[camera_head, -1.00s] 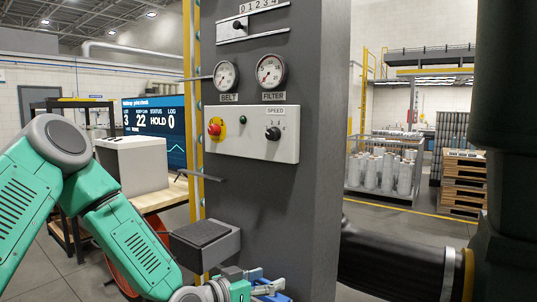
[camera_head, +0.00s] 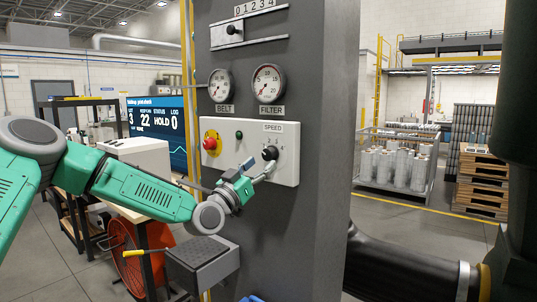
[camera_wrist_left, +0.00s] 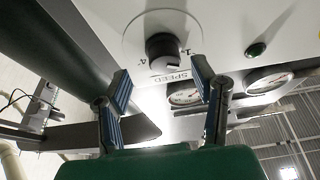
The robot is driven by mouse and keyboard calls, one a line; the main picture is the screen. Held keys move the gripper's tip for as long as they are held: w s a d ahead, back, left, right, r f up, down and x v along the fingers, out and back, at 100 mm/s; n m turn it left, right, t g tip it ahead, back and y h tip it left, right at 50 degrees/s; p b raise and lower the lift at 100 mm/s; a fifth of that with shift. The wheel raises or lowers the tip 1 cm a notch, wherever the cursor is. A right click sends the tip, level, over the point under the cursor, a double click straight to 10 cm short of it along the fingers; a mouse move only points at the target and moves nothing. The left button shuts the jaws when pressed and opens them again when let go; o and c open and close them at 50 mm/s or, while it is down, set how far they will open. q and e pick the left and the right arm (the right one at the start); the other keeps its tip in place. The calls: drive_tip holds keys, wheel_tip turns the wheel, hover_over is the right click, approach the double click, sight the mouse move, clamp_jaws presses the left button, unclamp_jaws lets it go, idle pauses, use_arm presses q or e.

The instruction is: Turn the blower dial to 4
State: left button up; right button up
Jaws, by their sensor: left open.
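The black blower dial (camera_head: 270,153) sits under the SPEED label on a white control panel (camera_head: 285,173) on the grey column. In the left wrist view the dial (camera_wrist_left: 161,48) shows upside down, with a 4 and a 1 on the scale beside it; its exact pointer setting is too small to tell. My left gripper (camera_head: 262,171) is at the panel just below the dial. In the left wrist view its two blue-padded fingers (camera_wrist_left: 163,85) are spread apart with the dial ahead, between and just beyond the tips. My right gripper does not show.
A red stop button (camera_head: 210,143) and a small green button (camera_head: 239,135) sit left of the dial. BELT (camera_head: 220,85) and FILTER (camera_head: 268,82) gauges are above. A grey box-shaped ledge (camera_head: 202,262) juts out below the panel. A monitor (camera_head: 157,125) stands at left.

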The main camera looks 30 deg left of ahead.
sight(267, 156)
use_arm(q)
drive_tip(key=x, duration=0.3)
drive_tip(key=shift+w+r+p, duration=0.2)
drive_tip(key=shift+r+p, duration=0.1)
drive_tip(key=shift+p, duration=0.05)
drive_tip(key=shift+w+a, duration=0.2)
drive_tip(key=shift+w, duration=0.05)
drive_tip(key=shift+w+a, duration=0.2)
drive_tip(key=shift+a, duration=0.1)
drive_tip(key=shift+d, duration=0.2)
drive_tip(key=c, duration=0.7)
drive_tip(key=shift+d+r, duration=0.1)
drive_tip(key=shift+d, duration=0.1)
drive_tip(key=shift+c, duration=1.4)
